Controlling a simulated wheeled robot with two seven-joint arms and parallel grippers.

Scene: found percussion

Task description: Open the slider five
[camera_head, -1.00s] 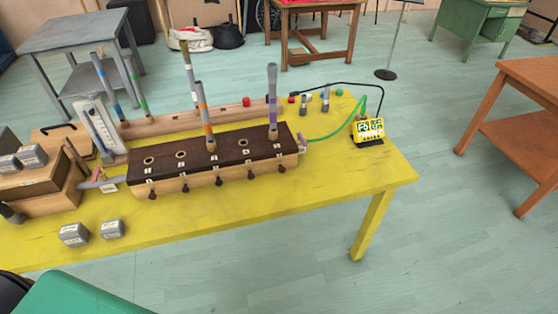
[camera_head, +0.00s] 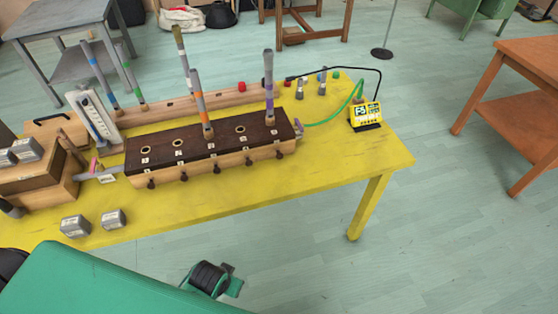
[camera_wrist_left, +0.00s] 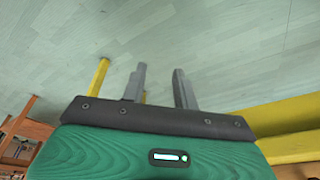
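The long slider box (camera_head: 210,155) has a dark top and lies across the yellow table in the head view. A row of dark slider knobs runs along its front; the fifth from the left, at the right end, is the slider five knob (camera_head: 279,154). Tubes stand upright in some of the top holes, one near the right end (camera_head: 269,85). My left gripper (camera_wrist_left: 160,88) shows two grey fingers apart in the left wrist view, with bare floor between them. It is open and empty, away from the box; its fingers do not show in the head view. My right gripper is not in view.
The yellow table (camera_head: 345,165) is bare in front of the box's right half. A yellow display (camera_head: 365,116) with a green hose stands right of the box. Two grey blocks (camera_head: 75,226) (camera_head: 113,219) lie at front left. Open floor lies before the table.

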